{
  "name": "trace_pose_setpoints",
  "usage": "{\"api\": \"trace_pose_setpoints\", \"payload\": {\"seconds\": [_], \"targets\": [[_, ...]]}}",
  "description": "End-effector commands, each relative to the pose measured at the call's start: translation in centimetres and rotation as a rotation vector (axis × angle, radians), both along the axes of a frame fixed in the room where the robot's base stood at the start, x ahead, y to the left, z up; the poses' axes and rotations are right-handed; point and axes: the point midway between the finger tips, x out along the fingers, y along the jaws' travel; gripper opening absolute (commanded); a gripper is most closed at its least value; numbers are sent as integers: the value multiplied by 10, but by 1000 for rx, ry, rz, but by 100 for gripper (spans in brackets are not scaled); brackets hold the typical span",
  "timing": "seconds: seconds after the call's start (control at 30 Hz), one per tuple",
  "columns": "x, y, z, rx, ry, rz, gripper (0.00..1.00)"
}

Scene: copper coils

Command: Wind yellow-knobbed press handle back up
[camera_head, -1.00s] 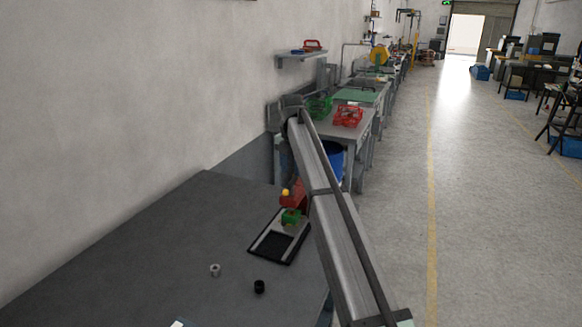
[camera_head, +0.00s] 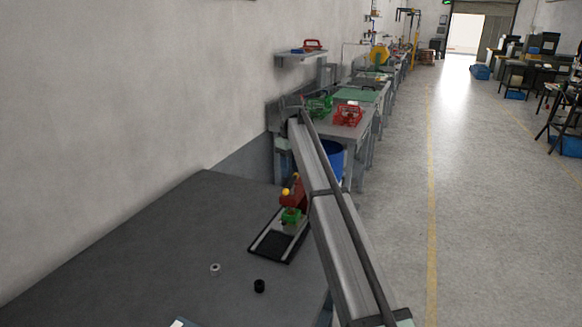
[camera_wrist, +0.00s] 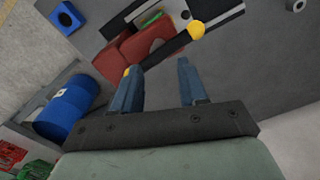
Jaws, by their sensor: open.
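The red press (camera_head: 291,197) stands at the back of its base on the dark table, with a green part (camera_head: 291,216) low on it. Two yellow knobs show, an upper one (camera_head: 297,177) and a lower left one (camera_head: 285,191). In the wrist view, a dark handle bar (camera_wrist: 167,50) runs slantwise across the red body (camera_wrist: 112,60), with a yellow knob (camera_wrist: 197,30) at its upper right end and another (camera_wrist: 126,72) near the left finger. My gripper (camera_wrist: 159,66) is open, with the bar crossing just beyond its fingertips. Contact cannot be told. In the head view the fingers cannot be made out.
A blue drum (camera_wrist: 67,107) stands beyond the table edge. The table's left side is clear.

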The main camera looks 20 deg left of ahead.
Motion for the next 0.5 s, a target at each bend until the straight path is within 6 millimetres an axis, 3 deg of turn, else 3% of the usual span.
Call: {"api": "trace_pose_setpoints", "payload": {"seconds": [0.5], "targets": [[1, 0, 0, 1, -4, -904, 43]]}}
